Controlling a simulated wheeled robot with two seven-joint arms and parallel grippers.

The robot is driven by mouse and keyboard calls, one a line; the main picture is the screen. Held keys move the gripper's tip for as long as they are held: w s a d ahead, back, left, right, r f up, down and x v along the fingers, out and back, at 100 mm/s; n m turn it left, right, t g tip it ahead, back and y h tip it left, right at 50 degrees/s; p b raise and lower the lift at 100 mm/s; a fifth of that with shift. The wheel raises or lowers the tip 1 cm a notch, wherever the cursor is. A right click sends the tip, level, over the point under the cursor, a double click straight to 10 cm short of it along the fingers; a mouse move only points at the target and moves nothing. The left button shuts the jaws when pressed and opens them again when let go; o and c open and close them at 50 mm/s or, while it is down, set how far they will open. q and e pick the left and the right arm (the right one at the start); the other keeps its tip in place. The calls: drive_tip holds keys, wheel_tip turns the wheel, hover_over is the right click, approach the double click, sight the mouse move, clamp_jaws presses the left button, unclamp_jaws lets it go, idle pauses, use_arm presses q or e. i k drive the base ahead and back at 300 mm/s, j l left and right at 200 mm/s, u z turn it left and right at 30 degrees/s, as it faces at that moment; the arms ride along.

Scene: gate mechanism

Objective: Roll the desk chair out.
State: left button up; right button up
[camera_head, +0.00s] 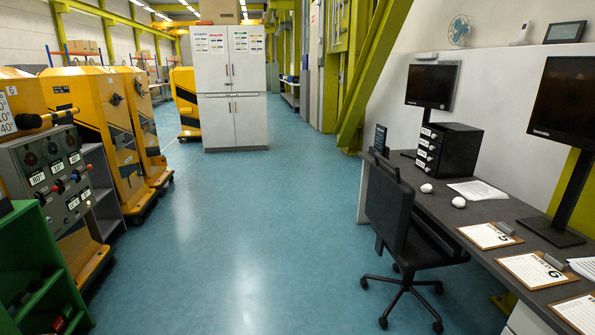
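A black desk chair (408,228) stands at the left edge of the grey desk (510,225) on the right. Its tall dark backrest is turned toward the aisle, and the seat lies on the desk side, partly hidden by the backrest. Its wheeled base rests on the blue floor, with several castors visible. Neither of my grippers shows in the head view.
The blue floor (250,230) left of the chair is clear. Yellow machines and a grey control panel (55,180) line the left side, with a green shelf (40,265) in front. A white cabinet (231,90) stands ahead. Monitors, a black drawer box and clipboards are on the desk.

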sight(389, 203)
drive_tip(key=i+j+z, duration=0.1)
drive_tip(key=z, duration=0.65)
drive_tip(key=i+j+z, duration=0.2)
drive_tip(key=i, duration=0.3)
drive_tip(key=i+j+z, duration=0.2)
drive_tip(key=i+j, duration=0.2)
drive_tip(key=i, duration=0.1)
